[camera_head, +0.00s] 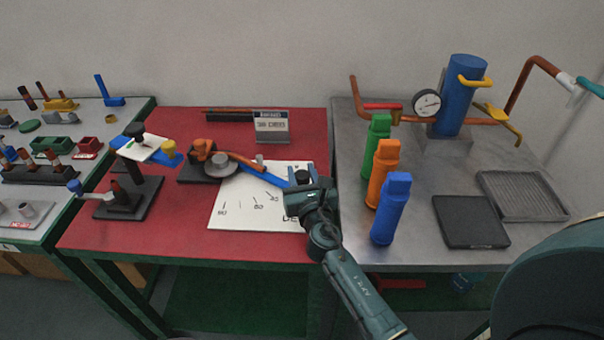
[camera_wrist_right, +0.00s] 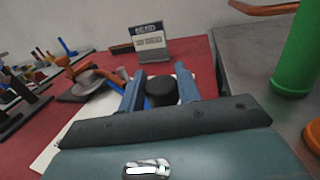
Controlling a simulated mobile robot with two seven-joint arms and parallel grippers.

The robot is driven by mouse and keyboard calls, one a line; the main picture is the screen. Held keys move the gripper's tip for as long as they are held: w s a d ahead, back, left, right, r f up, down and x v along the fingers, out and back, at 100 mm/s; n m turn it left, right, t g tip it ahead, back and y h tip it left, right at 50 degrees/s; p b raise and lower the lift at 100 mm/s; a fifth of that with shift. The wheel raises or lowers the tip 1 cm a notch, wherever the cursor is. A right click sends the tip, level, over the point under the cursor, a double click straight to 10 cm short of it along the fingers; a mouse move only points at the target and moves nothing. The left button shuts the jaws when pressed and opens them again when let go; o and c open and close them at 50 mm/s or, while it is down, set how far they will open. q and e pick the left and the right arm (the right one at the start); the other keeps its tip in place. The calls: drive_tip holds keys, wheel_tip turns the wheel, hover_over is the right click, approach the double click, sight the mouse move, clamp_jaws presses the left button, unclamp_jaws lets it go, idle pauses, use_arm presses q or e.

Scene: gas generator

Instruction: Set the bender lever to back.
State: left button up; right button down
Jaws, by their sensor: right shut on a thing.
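The bender (camera_head: 222,163) stands on the red table, with a round grey disc and an orange clamp. Its blue lever (camera_head: 265,177) reaches out to the right over a white sheet (camera_head: 255,213) with angle marks. My right gripper (camera_head: 305,184) is at the lever's outer end, shut on its black knob. In the right wrist view the knob (camera_wrist_right: 161,91) stands between the two fingers of my right gripper (camera_wrist_right: 160,80), and the bender's disc (camera_wrist_right: 90,82) is behind to the left. My left gripper is not in view.
A small sign (camera_head: 271,127) stands behind the sheet. A black stand with a white plate (camera_head: 146,150) is left of the bender. Green (camera_head: 376,140), orange (camera_head: 382,175) and blue (camera_head: 390,210) bottles stand on the grey table to the right of my gripper.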

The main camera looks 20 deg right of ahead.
drive_tip(key=shift+w+d+n+y, duration=0.5)
drive_tip(key=shift+w+d+y, duration=0.1)
drive_tip(key=shift+d+y, duration=0.2)
drive_tip(key=shift+w+d+n+y, duration=0.3)
drive_tip(key=shift+w+d+y, duration=0.05)
drive_tip(key=shift+y, duration=0.05)
drive_tip(key=c, duration=1)
unclamp_jaws()
drive_tip(key=s, duration=1.3)
drive_tip(key=shift+s+a, duration=0.15)
drive_tip(key=shift+c, duration=0.2)
